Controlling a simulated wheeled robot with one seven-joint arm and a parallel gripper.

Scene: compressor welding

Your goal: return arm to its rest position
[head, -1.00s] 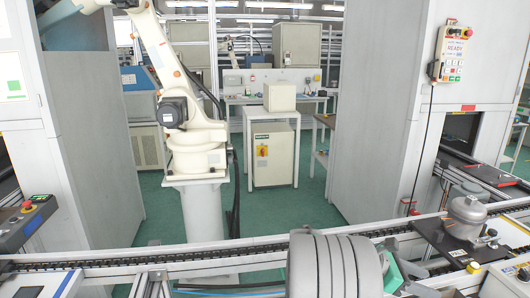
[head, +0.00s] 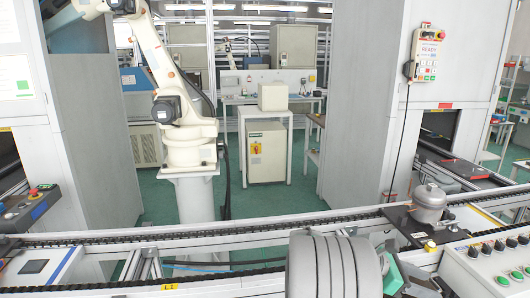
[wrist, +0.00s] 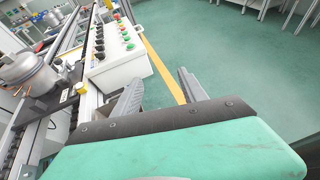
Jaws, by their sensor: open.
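My gripper (wrist: 163,78) shows in the wrist view with its two grey fingers apart and nothing between them. Beyond the fingers are green floor and a yellow floor line. In the head view my grey ribbed arm (head: 335,265) stands at the bottom middle, with a green part at its right side. My fingers are hidden in that view.
A conveyor (head: 150,238) crosses in front. A metal compressor (head: 429,204) sits on a dark plate at right and shows in the wrist view (wrist: 28,70). A button panel (head: 492,265) stands near my arm. A white robot arm (head: 188,140) stands behind the conveyor.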

